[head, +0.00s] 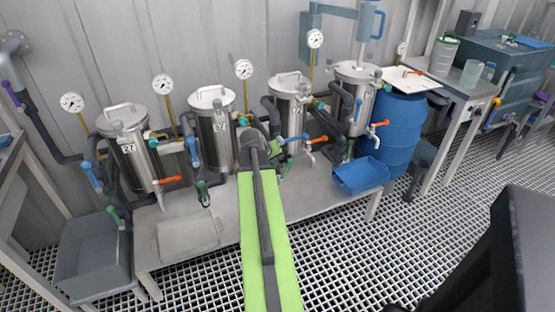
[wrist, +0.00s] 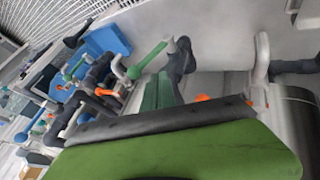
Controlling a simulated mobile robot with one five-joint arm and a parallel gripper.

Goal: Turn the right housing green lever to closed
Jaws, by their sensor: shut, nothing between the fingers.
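The right housing (head: 354,92) is the rightmost steel vessel in the head view, beside a blue barrel. Its green lever (head: 350,149) hangs low by dark pipework, small and hard to make out. In the wrist view a green lever (wrist: 75,68) shows at the left, near the blue tray. A nearer green lever (wrist: 149,60), apparently on the neighbouring vessel, is close to my gripper (wrist: 160,93). My gripper looks shut and empty, its lower part hidden behind a dark bar and green panel. In the head view my arm hides the gripper's tip.
Other steel vessels (head: 216,130) stand left on the bench (head: 230,215), with blue, orange and green levers. Dark pipes and an orange lever (head: 380,124) crowd the right housing. A blue tray (head: 360,176) lies in front of it. Open grating floor (head: 340,260) lies before the bench.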

